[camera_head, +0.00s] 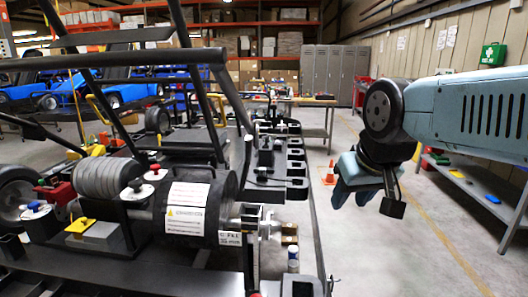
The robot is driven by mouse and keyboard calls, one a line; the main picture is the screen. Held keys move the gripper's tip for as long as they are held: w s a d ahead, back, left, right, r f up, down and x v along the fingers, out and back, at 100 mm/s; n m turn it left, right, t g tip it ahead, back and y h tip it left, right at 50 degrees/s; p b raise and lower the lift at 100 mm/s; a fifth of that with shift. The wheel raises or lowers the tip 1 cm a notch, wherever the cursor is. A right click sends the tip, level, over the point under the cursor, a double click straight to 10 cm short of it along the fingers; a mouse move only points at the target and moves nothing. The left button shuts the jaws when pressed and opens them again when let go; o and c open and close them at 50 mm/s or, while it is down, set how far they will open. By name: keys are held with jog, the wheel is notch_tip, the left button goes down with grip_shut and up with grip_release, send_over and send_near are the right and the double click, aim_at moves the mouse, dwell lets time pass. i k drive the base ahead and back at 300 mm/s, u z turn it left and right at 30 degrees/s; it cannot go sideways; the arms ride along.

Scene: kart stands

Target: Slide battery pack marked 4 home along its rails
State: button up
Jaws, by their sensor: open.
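My gripper (369,200) hangs at the right of the head view, at the end of my pale blue arm, with its fingers pointing down. It is open, and I see nothing between its fingers. It is apart from the kart frame (150,57) and appears over open floor. I cannot pick out a battery pack marked 4, and no number 4 is readable. Black slotted parts (297,168) run along the kart's right side; I cannot tell whether they are the rails.
A grey shelf (478,188) stands along the right wall. An orange cone (330,174) stands on the floor.

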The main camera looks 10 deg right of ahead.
aim_at(266, 150)
jog(key=z, duration=1.35)
jog(key=i, duration=4.55)
